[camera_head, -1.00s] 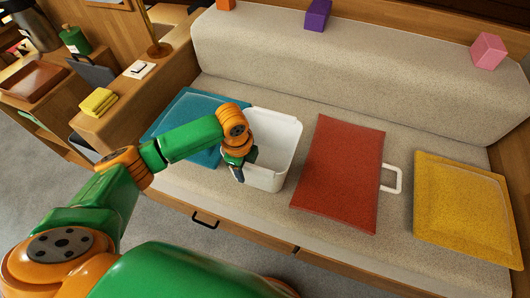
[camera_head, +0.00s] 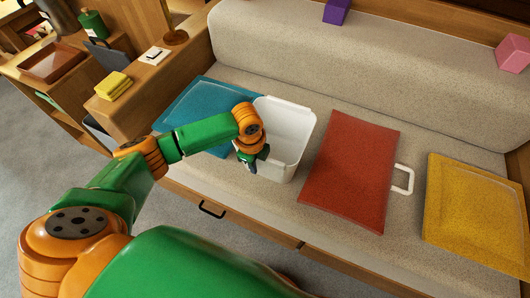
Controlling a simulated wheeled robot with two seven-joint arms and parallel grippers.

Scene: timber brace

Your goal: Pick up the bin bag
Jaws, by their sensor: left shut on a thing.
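A white open-topped bin (camera_head: 291,148) stands on the bench seat between a teal cushion and a red panel. I cannot make out a separate bin bag in it. My left gripper (camera_head: 252,167) is at the bin's near left edge, pointing down, and is shut on the bin's rim or wall. The wrist hides that part of the rim and the fingertips are small and dark. My right gripper is not in view.
A teal cushion (camera_head: 205,97) lies left of the bin, partly behind my arm. The beige backrest (camera_head: 370,70) rises behind.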

